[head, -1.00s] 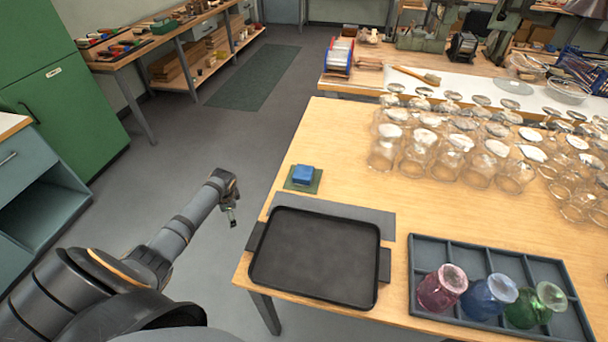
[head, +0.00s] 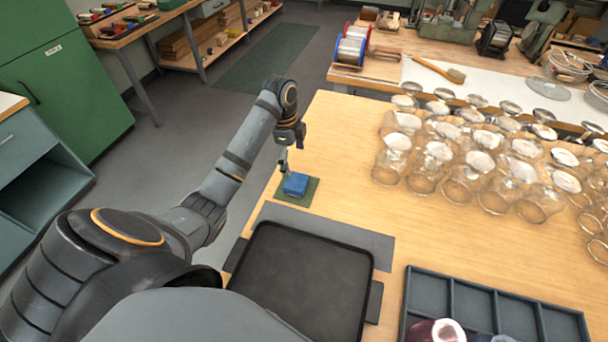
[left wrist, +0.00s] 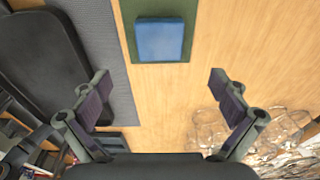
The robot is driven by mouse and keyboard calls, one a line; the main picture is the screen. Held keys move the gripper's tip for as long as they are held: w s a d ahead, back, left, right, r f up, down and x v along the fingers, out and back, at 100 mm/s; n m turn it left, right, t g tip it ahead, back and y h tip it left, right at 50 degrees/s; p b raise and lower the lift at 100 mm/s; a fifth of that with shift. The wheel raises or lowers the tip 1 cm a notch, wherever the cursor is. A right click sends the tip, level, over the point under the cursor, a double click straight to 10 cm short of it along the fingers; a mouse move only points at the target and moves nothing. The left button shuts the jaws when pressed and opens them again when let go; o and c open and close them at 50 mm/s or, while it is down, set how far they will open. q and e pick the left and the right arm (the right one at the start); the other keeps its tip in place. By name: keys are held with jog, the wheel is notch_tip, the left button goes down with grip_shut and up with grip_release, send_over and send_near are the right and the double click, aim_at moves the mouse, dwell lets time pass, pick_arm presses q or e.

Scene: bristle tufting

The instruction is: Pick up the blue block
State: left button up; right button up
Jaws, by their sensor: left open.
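The blue block (head: 296,184) sits on a small green mat (head: 310,196) near the left edge of the wooden table. In the left wrist view the blue block (left wrist: 160,39) lies ahead of the fingers, near the top of the picture, on the green mat (left wrist: 128,14). My left gripper (head: 284,165) hangs above and just left of the block in the head view. In the left wrist view my left gripper (left wrist: 157,95) is open, with nothing between its fingers. My right gripper is in neither view.
A black tray (head: 303,275) and a grey strip (head: 350,237) lie in front of the block. Several glass jars (head: 425,165) stand to the right. The table between mat and jars is clear.

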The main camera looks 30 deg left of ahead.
aim_at(297, 181)
pick_arm(q)
jog(key=shift+s+d+f+b, duration=0.1)
jog(key=shift+s+f+b, duration=0.3)
jog(key=shift+f+b, duration=0.35)
jog(key=shift+d+f+b, duration=0.1)
jog(key=shift+f+b, duration=0.65)
jog(key=shift+b, duration=0.15)
jog(key=shift+w+d+f+b, duration=0.15)
jog(key=shift+f+b, duration=0.15)
jog(key=shift+f, duration=0.3)
jog(key=shift+w+a+f+b, duration=0.15)
jog(key=shift+f+b, duration=0.1)
jog(key=shift+f, duration=0.3)
jog(key=shift+d+f, duration=0.1)
jog(key=shift+f, duration=0.1)
notch_tip(297, 181, down, 4)
jog(key=shift+w+p, duration=0.1)
jog(key=shift+p, duration=0.3)
jog(key=shift+d+f, duration=0.1)
jog(key=shift+f, duration=0.15)
jog(key=c, duration=1.3)
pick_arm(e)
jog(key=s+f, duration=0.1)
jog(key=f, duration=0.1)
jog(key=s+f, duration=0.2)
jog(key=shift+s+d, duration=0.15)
